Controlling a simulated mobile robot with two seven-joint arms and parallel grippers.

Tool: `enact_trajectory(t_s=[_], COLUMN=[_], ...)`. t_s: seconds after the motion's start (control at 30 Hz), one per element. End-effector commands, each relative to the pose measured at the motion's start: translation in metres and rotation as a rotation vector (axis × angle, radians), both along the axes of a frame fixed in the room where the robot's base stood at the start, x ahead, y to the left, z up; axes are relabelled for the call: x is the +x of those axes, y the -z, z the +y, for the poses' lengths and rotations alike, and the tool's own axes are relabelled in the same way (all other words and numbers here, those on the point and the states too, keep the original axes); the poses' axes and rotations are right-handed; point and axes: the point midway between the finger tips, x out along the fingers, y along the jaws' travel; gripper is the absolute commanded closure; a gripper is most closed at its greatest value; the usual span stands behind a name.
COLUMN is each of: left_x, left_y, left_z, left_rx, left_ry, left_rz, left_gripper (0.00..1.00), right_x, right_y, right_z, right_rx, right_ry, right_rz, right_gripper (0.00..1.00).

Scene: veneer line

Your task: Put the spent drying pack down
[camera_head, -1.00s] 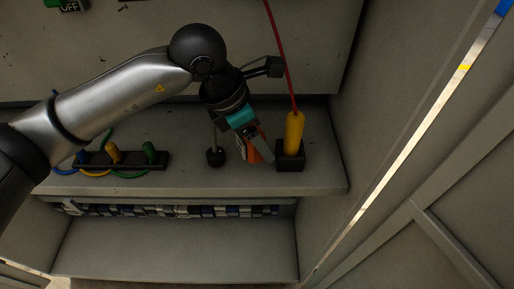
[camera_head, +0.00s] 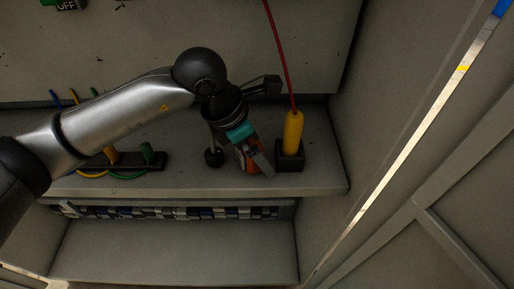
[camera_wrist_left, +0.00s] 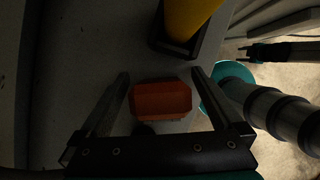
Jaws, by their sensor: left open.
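The drying pack, an orange-brown block (camera_wrist_left: 160,100), is on the grey shelf (camera_head: 205,182), and only part of its orange side (camera_head: 252,160) shows in the head view. My left gripper (camera_wrist_left: 160,74) is open, with one finger on each side of the pack. In the wrist view gaps show between the pack and both fingers. In the head view my left gripper (camera_head: 257,162) hangs down over the shelf and hides much of the pack.
A yellow rod (camera_head: 293,132) with a red cable stands in a black holder (camera_head: 290,163) just right of the gripper. A black knob (camera_head: 214,157) is close on its left. A black plug rack (camera_head: 155,161) is further left. A lower ledge (camera_head: 175,250) is bare.

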Motion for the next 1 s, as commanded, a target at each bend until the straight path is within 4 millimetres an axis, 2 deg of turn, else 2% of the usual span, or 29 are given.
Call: enact_trajectory(t_s=[0.2,0.7,0.83,1.0], left_x=[0.000,-0.014,-0.016,-0.018], left_y=[-0.005,-0.096,-0.108,-0.114], left_z=[0.000,0.035,0.041,0.043], left_rx=[0.000,-0.001,0.001,0.000], left_ry=[0.000,-0.001,-0.002,-0.001], left_rz=[0.000,-0.003,-0.001,0.000], left_gripper=[0.00,0.00,0.00,0.00], right_x=[-0.001,-0.022,-0.022,-0.022], right_y=[-0.005,-0.017,-0.018,-0.018], right_z=[0.001,0.017,0.020,0.019], right_rx=[0.001,0.019,0.023,0.023], right_ry=[-0.001,-0.005,-0.005,-0.006], right_rz=[0.001,0.038,0.037,0.037], right_gripper=[0.50,0.50,0.50,0.50])
